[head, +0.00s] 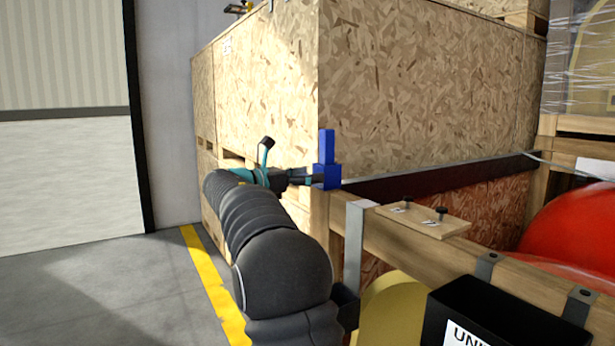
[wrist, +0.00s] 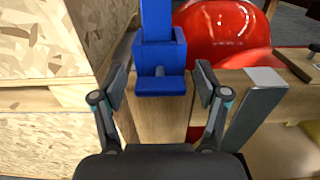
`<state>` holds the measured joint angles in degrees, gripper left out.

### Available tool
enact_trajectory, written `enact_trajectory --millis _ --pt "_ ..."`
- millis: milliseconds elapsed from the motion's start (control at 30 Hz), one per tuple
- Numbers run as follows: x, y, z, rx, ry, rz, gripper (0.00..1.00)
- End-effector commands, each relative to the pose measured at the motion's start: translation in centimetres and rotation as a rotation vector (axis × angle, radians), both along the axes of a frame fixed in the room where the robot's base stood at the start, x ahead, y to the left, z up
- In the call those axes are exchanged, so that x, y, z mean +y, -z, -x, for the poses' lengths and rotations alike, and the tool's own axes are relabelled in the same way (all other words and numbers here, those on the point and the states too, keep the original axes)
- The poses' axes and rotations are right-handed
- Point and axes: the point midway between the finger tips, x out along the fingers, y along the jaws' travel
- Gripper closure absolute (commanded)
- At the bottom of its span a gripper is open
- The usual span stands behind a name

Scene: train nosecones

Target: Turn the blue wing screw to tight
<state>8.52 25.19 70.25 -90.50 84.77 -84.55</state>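The blue wing screw (head: 327,165) is at the end of a wooden beam, beside the corner of a large chipboard crate. In the wrist view its blue parts (wrist: 160,52) show as an upright bar, a block and a lower flat piece, with a small rounded stud between block and flat piece. My gripper (wrist: 162,80) is open, one finger on each side of the blue piece, with a visible gap on both sides. In the head view my gripper (head: 306,178) reaches the blue piece from the left. How tight the screw is cannot be told.
The chipboard crate (head: 420,90) stands behind. The wooden beam (head: 400,240) carries a grey metal strap (head: 354,245) and a small board with dark knobs (head: 425,220). A red rounded object (head: 575,230) and a black box (head: 490,315) lie right. Open floor (head: 120,290) is left.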

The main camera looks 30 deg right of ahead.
Motion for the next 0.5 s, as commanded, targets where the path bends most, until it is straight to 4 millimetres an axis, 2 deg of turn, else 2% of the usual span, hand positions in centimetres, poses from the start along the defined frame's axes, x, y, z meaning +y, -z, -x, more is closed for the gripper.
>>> enact_trajectory --millis 33,200,500 --pt "0.01 0.0 0.0 0.0 0.0 0.0 0.43" --pt "0.01 0.0 0.01 0.0 0.0 0.0 0.85" --pt "0.0 -0.01 0.02 -0.021 0.0 0.001 0.86"
